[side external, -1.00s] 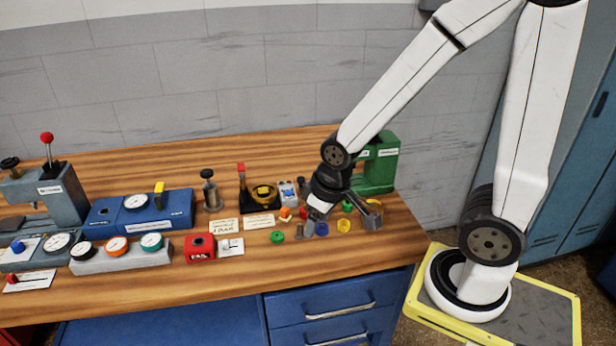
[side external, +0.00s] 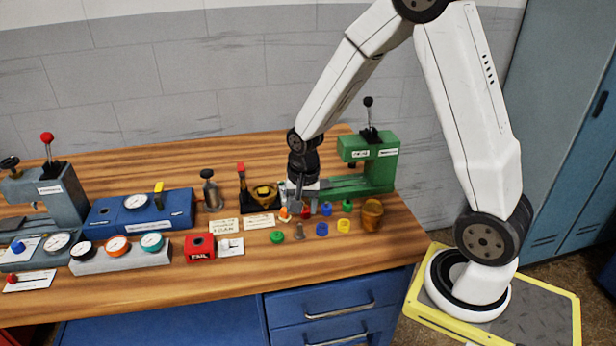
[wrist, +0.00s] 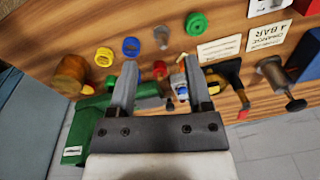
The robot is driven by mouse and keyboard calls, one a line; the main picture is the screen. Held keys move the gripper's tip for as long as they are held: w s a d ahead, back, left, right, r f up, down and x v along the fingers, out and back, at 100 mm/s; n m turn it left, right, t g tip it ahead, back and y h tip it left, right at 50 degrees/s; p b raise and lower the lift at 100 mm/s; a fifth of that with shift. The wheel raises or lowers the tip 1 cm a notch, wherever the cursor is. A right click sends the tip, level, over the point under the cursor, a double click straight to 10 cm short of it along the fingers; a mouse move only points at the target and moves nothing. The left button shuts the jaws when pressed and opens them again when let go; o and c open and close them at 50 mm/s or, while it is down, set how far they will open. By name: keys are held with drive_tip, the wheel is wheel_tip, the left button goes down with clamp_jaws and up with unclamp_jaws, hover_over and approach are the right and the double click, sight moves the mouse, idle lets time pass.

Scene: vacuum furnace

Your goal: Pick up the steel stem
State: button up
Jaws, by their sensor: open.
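A small grey metal piece (side external: 299,231), which looks like the steel stem, stands on the bench between a green ring and a blue ring. In the wrist view this stem (wrist: 161,36) is beyond my fingertips, apart from them. My gripper (side external: 298,207) points down over the small parts, behind the stem in the side view. In the wrist view my gripper (wrist: 158,68) has its two fingers wide apart with nothing held. A smaller dark grey pin (wrist: 169,104) shows between the fingers, lower down; I cannot tell what it is.
Around the stem are a green ring (side external: 277,237), a blue ring (side external: 322,229), a yellow ring (side external: 344,226) and an amber cup (side external: 372,214). A green press (side external: 371,165) stands behind right. A red block (side external: 200,248) stands left. The front bench strip is clear.

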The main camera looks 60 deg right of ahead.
sight(300, 227)
drive_tip(key=w+d+f+m, duration=0.1)
drive_tip(key=d+f+m, duration=0.1)
drive_tip(key=m, duration=0.1)
drive_tip(key=w+d+f+m, duration=0.1)
drive_tip(key=d+m, duration=0.1)
drive_tip(key=shift+w+f+g, duration=0.3)
drive_tip(key=shift+f+g, duration=0.05)
drive_tip(key=shift+g, duration=0.05)
drive_tip(key=shift+a+f, duration=0.1)
drive_tip(key=shift+f, duration=1.15)
drive_tip(key=shift+f, duration=0.15)
drive_tip(key=shift+w+f, duration=0.15)
drive_tip(key=shift+f, duration=1.1)
drive_tip(key=shift+w+f, duration=0.15)
drive_tip(key=shift+f, duration=1.1)
clamp_jaws()
